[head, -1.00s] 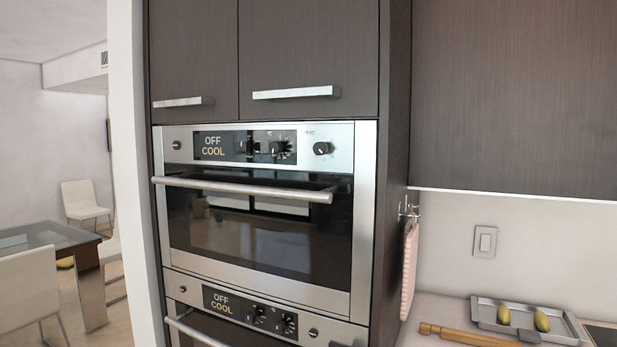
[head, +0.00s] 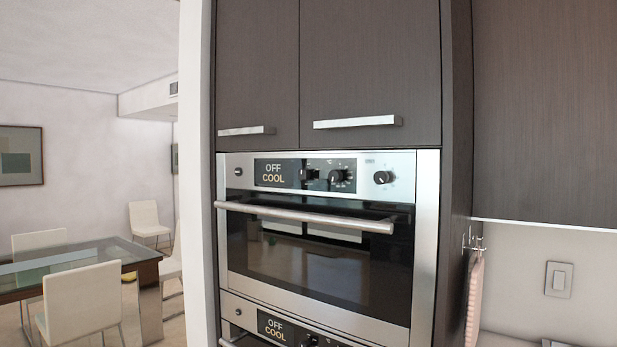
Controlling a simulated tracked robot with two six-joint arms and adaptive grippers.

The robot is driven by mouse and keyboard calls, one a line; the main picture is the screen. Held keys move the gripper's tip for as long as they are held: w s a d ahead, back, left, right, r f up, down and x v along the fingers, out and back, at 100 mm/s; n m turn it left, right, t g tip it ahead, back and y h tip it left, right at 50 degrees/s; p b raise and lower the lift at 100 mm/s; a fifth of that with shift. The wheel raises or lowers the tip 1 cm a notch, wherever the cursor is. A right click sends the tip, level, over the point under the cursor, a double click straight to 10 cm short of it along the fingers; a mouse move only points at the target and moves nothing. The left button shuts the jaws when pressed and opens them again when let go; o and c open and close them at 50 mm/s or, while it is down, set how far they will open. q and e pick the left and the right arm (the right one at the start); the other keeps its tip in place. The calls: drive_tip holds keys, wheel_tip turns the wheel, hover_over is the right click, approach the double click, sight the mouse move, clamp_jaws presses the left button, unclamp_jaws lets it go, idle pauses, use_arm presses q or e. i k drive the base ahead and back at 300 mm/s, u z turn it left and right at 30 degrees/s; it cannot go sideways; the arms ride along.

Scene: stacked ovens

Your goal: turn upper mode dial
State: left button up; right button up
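The upper oven (head: 425,240) is built into a dark cabinet, with its door shut. Its control panel has a display (head: 273,173) reading "OFF COOL". Right of the display are two dark knobs, one at the display's edge (head: 308,175) and a larger one with marks around it (head: 337,177). A separate knob (head: 382,177) sits on the steel at the right. I cannot tell which of these is the mode dial. A small round knob or button (head: 238,171) is at the panel's left. Neither of my grippers is in view.
A horizontal bar handle (head: 300,214) juts out below the upper panel. The lower oven's display (head: 276,328) also reads "OFF COOL". A pink towel (head: 474,300) hangs at the cabinet's right side. A glass table (head: 70,262) and white chairs stand at the left.

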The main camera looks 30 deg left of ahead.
sight(303, 175)
drive_tip(key=u, duration=0.2)
drive_tip(key=k, duration=0.5)
drive_tip(key=u, duration=1.2)
drive_tip(key=i, duration=0.95)
drive_tip(key=z, duration=1.3)
